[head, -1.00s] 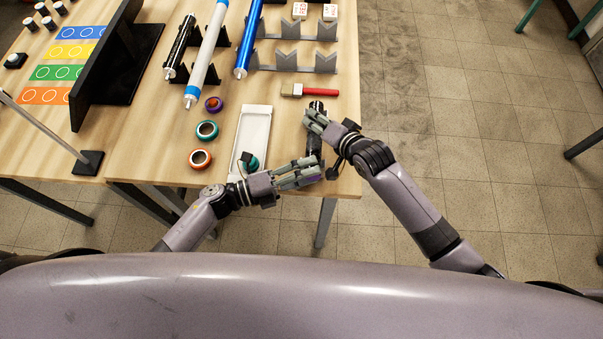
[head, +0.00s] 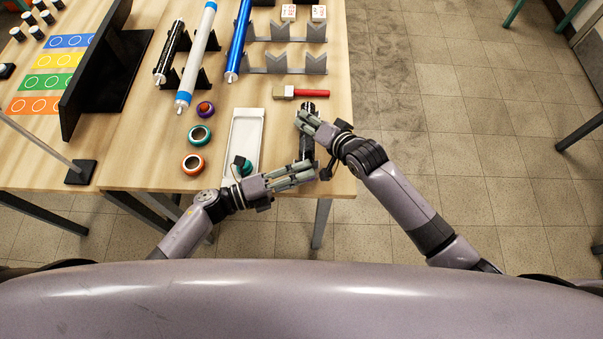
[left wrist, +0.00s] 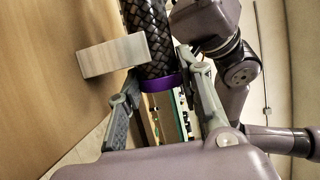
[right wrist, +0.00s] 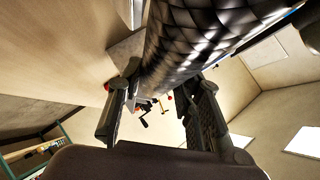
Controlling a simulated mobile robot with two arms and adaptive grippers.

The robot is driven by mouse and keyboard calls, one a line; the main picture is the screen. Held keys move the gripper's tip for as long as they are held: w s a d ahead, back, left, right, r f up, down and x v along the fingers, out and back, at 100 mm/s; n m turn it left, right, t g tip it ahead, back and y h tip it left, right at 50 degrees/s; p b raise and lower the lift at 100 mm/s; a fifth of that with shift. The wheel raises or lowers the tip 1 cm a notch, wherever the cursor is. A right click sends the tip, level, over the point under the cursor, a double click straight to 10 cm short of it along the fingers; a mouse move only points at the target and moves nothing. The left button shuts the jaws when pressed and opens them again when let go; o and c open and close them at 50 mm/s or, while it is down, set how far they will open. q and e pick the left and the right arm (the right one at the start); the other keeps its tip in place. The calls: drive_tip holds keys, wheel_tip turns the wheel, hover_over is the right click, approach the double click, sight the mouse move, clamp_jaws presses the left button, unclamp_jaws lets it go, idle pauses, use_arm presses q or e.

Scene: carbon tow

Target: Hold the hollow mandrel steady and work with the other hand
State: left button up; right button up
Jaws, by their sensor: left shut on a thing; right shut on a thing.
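The hollow mandrel is a black woven tube (head: 307,146) at the right front corner of the table. It also shows in the left wrist view (left wrist: 145,25) and close up in the right wrist view (right wrist: 185,45). A purple ring (left wrist: 163,83) encircles its near end. My left gripper (head: 311,172) is shut at this end, its fingers on either side of the purple ring. My right gripper (head: 303,118) is shut on the tube further back. Its fingers (right wrist: 165,95) lie on both sides of the tube; their exact contact is hidden.
A pale support block (left wrist: 112,55) stands beside the tube. Teal (head: 200,135) and orange (head: 193,164) rings lie further left. A red-handled brush (head: 300,92) and grey V-stands (head: 290,64) are behind.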

use_arm(q)
drive_tip(key=c, duration=0.5)
use_arm(e)
drive_tip(key=shift+s+f, duration=0.15)
drive_tip(key=shift+f, duration=0.05)
use_arm(q)
drive_tip(key=shift+o, duration=0.2)
drive_tip(key=shift+s, duration=0.1)
drive_tip(key=shift+s, duration=0.5)
drive_tip(key=shift+s+a+f, duration=0.1)
drive_tip(key=shift+s, duration=0.9)
use_arm(e)
drive_tip(key=shift+w+r, duration=0.1)
drive_tip(key=shift+w, duration=0.1)
use_arm(q)
drive_tip(key=shift+w, duration=0.1)
use_arm(e)
drive_tip(key=shift+r, duration=0.1)
use_arm(q)
drive_tip(key=shift+s+r, duration=0.5)
drive_tip(key=shift+r, duration=0.7)
drive_tip(key=shift+s+r, duration=0.5)
drive_tip(key=shift+r, duration=0.7)
drive_tip(key=shift+s+r, duration=0.5)
drive_tip(key=shift+r, duration=0.7)
